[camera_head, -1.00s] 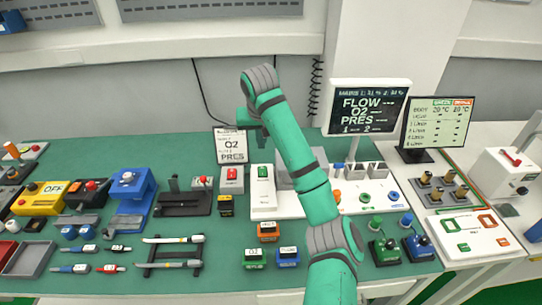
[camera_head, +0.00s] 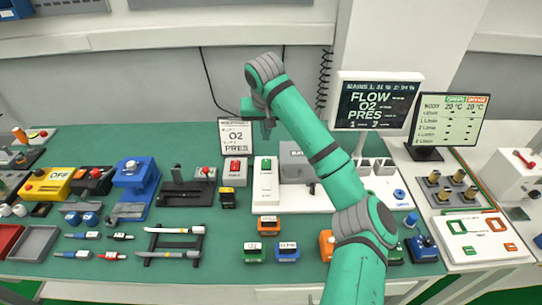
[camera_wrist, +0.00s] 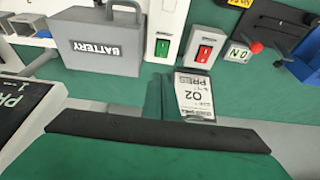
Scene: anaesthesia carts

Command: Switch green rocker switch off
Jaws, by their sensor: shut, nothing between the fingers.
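The green rocker switch (camera_head: 266,165) sits at the top of an upright white panel (camera_head: 265,188) on the green bench. It also shows in the wrist view (camera_wrist: 162,47), on a white plate beside the grey battery box (camera_wrist: 98,42). My gripper (camera_head: 268,130) hangs from the arm behind and above the switch in the head view, apart from it. It is shut and empty. Its fingertips are small and dark there. Which side of the rocker is pressed is too small to tell.
A red rocker switch (camera_head: 235,165) stands just left of the green one. The O2 PRES sign (camera_head: 236,136) is close behind them, left of my gripper. The grey battery box (camera_head: 297,170) is on the right. Small coloured blocks stand in front, including an orange one (camera_head: 268,225).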

